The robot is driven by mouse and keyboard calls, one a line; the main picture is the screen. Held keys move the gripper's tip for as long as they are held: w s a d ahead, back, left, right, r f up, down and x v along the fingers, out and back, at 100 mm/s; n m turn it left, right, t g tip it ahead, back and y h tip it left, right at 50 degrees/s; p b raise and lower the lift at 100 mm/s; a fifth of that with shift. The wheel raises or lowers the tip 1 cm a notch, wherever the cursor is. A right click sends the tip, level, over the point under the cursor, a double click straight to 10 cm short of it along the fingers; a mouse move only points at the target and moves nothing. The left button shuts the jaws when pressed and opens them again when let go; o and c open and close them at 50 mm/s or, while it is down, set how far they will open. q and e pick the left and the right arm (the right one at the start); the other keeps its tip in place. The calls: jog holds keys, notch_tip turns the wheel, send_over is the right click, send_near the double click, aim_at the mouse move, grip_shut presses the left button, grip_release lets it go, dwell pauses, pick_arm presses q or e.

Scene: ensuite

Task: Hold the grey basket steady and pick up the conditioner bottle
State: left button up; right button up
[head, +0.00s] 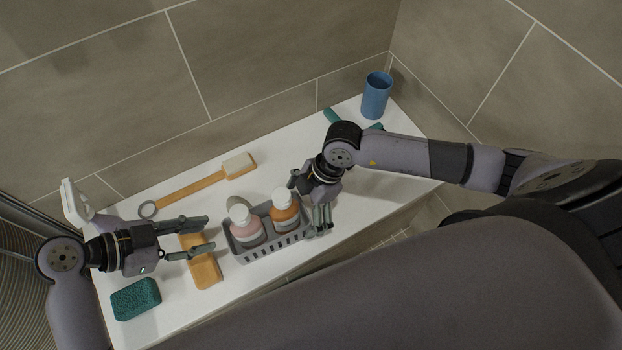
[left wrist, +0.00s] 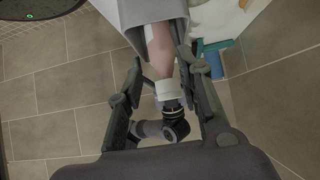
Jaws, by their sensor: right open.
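The grey basket (head: 270,248) stands on the white ledge and holds a pink bottle (head: 245,230) and an orange bottle (head: 284,212), both with white caps. I cannot read which is the conditioner. My left gripper (head: 208,233) is open and empty, just left of the basket, its fingers pointing at it. In the left wrist view the pink bottle (left wrist: 172,60) and part of the basket (left wrist: 140,14) show beyond the open fingers (left wrist: 160,65). My right gripper (head: 310,198) is open at the basket's right end; whether it touches the rim is unclear.
An orange-yellow block (head: 205,272) lies under my left gripper, with a green sponge (head: 136,299) nearby. A wooden-handled brush (head: 195,187) lies behind. A blue cup (head: 376,95) stands at the far right. The ledge (head: 180,314) is narrow, with a tiled wall behind.

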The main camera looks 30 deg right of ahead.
jog(key=shift+x, duration=1.75)
jog(key=shift+c, duration=0.4)
pick_arm(q)
jog(key=shift+o, duration=0.2)
pick_arm(e)
jog(key=c, duration=1.2)
